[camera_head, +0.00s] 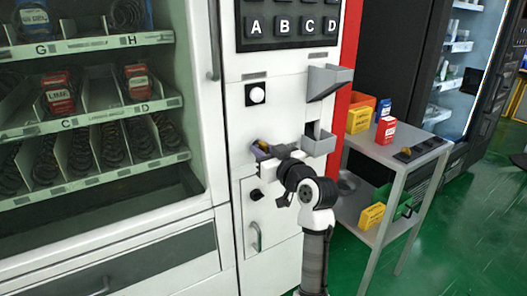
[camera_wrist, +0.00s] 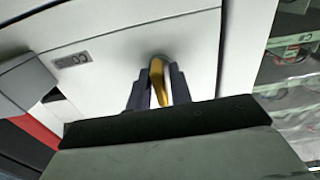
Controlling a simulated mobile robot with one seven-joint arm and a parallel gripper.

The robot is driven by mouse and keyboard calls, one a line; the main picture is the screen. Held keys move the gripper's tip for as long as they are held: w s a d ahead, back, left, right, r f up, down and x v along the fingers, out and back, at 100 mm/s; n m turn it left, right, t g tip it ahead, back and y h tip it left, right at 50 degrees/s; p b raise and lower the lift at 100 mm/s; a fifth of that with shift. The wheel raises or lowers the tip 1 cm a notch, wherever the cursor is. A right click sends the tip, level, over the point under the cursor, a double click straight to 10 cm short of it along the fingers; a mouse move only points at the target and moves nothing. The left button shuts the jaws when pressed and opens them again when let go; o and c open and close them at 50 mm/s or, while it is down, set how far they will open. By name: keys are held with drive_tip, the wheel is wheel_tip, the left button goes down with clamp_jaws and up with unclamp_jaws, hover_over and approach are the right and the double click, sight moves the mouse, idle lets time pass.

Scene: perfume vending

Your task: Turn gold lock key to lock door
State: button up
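The gold lock key (camera_wrist: 158,82) sticks out of the white machine front and sits between my two fingers in the wrist view, slanted slightly. In the head view the gold key (camera_head: 261,143) shows small at the fingertips, partly hidden. My gripper (camera_wrist: 160,92) has a dark finger close on each side of the key and appears shut on it; it also shows in the head view (camera_head: 262,150). The small white door (camera_head: 270,228) with a grey handle is below my gripper and looks flush with the panel. The lock's inner position is hidden.
Grey bins (camera_head: 328,82) stick out of the panel at upper right. A grey cart (camera_head: 398,152) with boxes stands to the right. The glass-fronted display (camera_head: 90,110) fills the left. Green floor is free at lower right.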

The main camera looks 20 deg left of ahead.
drive_tip(key=shift+o, duration=1)
drive_tip(key=v, duration=1.3)
drive_tip(key=shift+s+d+b, duration=0.25)
drive_tip(key=shift+d+b, duration=0.05)
drive_tip(key=shift+b, duration=0.15)
